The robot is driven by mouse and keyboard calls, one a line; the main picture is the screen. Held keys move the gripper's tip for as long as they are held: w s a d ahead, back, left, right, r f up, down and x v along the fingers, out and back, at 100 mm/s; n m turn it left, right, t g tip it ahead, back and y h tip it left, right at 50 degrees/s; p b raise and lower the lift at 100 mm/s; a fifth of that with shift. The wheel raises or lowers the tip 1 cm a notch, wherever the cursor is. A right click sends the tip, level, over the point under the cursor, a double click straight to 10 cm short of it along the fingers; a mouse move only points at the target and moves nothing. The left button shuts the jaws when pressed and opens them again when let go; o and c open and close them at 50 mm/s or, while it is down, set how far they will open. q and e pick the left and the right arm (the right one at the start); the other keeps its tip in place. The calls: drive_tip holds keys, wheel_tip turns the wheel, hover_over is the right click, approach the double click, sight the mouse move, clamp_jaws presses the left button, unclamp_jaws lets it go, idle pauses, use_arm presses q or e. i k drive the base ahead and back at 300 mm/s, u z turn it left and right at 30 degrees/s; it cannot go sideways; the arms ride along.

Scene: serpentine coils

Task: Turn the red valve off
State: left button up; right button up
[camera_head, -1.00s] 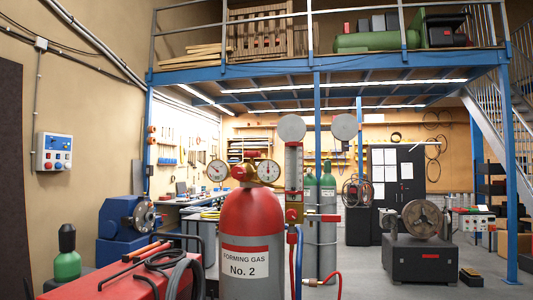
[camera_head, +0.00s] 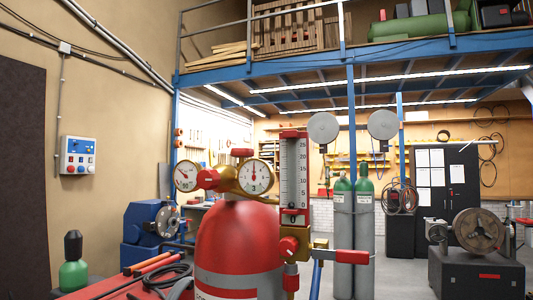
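A red gas cylinder (camera_head: 240,235) with a grey band stands upright close in front of me. Its brass regulator (camera_head: 228,181) carries two round white gauges (camera_head: 186,177) (camera_head: 254,176). Red knobs show on top (camera_head: 242,152) and at the left of the regulator (camera_head: 207,180). Right of it is an upright flow tube with a scale (camera_head: 294,170), with a red knob (camera_head: 289,246) below it. A red lever handle (camera_head: 352,257) points right from the brass fitting (camera_head: 320,250). I cannot tell which of these is the red valve. Neither gripper is in view.
A red surface (camera_head: 105,287) with hoses and red-handled tools is at lower left, near a green bottle (camera_head: 73,262). Two grey-green cylinders (camera_head: 343,240) (camera_head: 365,230) stand behind the lever. A dark machine (camera_head: 477,255) stands at right, with some open floor before it.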

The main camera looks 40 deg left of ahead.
sight(242, 153)
drive_tip(key=u, duration=0.7)
drive_tip(key=i, duration=0.9)
drive_tip(key=u, duration=1.05)
